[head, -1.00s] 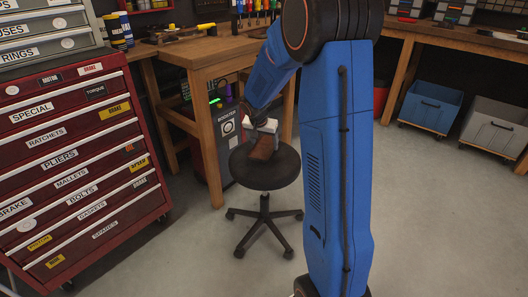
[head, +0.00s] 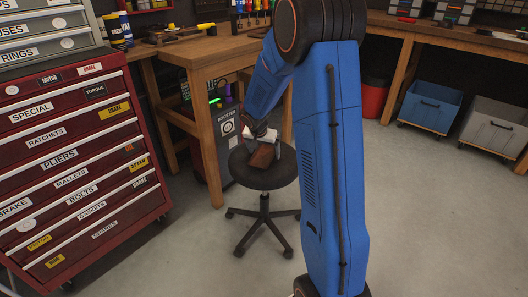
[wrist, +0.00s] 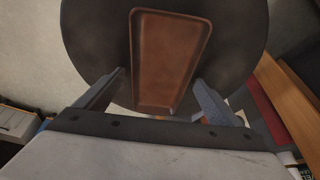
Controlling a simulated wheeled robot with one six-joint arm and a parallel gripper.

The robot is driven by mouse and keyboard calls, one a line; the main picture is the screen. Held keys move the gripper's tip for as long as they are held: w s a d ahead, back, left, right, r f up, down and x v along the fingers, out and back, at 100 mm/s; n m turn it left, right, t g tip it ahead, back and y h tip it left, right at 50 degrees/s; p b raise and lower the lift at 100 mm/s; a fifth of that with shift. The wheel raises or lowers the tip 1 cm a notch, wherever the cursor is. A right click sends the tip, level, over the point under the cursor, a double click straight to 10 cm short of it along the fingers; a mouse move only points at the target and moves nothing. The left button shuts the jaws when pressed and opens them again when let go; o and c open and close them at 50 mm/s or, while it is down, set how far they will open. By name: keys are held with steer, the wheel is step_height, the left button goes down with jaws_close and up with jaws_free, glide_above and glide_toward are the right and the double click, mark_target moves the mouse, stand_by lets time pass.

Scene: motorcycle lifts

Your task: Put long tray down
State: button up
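The long tray (wrist: 165,60) is brown, shallow and rimmed. In the wrist view it lies over the round black stool seat (wrist: 88,45), its near end between my fingers. In the head view the tray (head: 262,156) shows small on the stool seat (head: 250,176), partly hidden by my gripper (head: 264,146). In the wrist view my gripper (wrist: 160,78) is open, with a finger on each side of the tray and a visible gap beside each. Whether the tray's whole underside touches the seat cannot be told.
A red drawer cabinet (head: 75,150) stands at the left. A wooden workbench (head: 205,75) with a dark booster unit (head: 222,135) beneath is behind the stool. Blue (head: 432,105) and grey (head: 492,130) bins sit at the right. The floor in front is clear.

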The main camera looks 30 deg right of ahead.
steer(key=v, duration=1.2)
steer(key=s+a+r+n+t+y, duration=0.1)
steer(key=s+a+r+n, duration=0.1)
steer(key=s+a+r, duration=0.45)
steer(key=s+a+r+n, duration=0.1)
steer(key=s+r+n, duration=0.15)
steer(key=s, duration=0.75)
steer(key=s+a+n+y, duration=0.1)
steer(key=s+a+n, duration=0.1)
steer(key=s, duration=0.8)
steer(key=s+a+n+t+y, duration=0.1)
steer(key=s+a+n, duration=0.2)
steer(key=s, duration=0.7)
steer(key=shift+a, duration=0.85)
steer(key=shift+n, duration=0.25)
steer(key=shift+c, duration=0.3)
